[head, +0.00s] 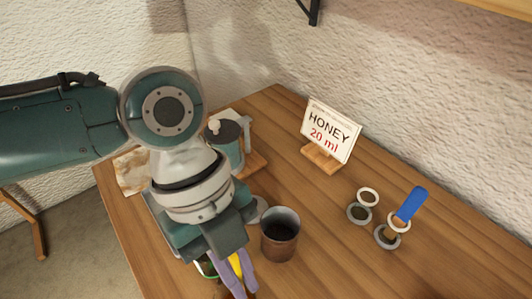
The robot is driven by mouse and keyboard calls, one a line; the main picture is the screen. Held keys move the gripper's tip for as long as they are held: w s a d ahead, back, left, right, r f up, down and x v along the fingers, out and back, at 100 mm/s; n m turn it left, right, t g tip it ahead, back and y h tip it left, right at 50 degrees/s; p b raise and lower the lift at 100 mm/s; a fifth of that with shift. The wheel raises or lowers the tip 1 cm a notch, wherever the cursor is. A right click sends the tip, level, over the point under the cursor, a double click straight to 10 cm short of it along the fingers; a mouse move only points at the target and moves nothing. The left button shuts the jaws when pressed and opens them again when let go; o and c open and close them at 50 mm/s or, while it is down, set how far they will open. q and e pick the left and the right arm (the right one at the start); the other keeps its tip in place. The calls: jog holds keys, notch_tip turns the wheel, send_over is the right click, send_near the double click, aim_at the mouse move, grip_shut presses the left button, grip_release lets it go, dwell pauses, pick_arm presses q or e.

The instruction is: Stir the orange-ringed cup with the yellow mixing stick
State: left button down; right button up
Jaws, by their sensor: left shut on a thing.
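My left gripper (238,272) comes down from the left with its purple fingers near the bottom edge of the head view. It is shut on the yellow mixing stick (236,262), of which only a short piece shows between the fingers. A rim with green on it (205,267) shows just left of the fingers, mostly hidden by the gripper. I cannot make out an orange ring on any cup; what is under the fingertips is hidden or cut off by the frame. My right gripper is not in view.
A dark brown cup (280,238) stands close right of the fingers. A coffee pot (227,140) stands behind the gripper. A sign reading "HONEY 20 ml" (332,130) stands at the back. Several small round pieces (359,214) and a blue strip (411,203) are at right.

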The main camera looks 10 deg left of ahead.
pick_arm(q)
notch_tip(320, 180, up, 5)
jog(key=p, duration=0.4)
jog(key=shift+r+p, duration=0.1)
jog(key=shift+p, duration=0.3)
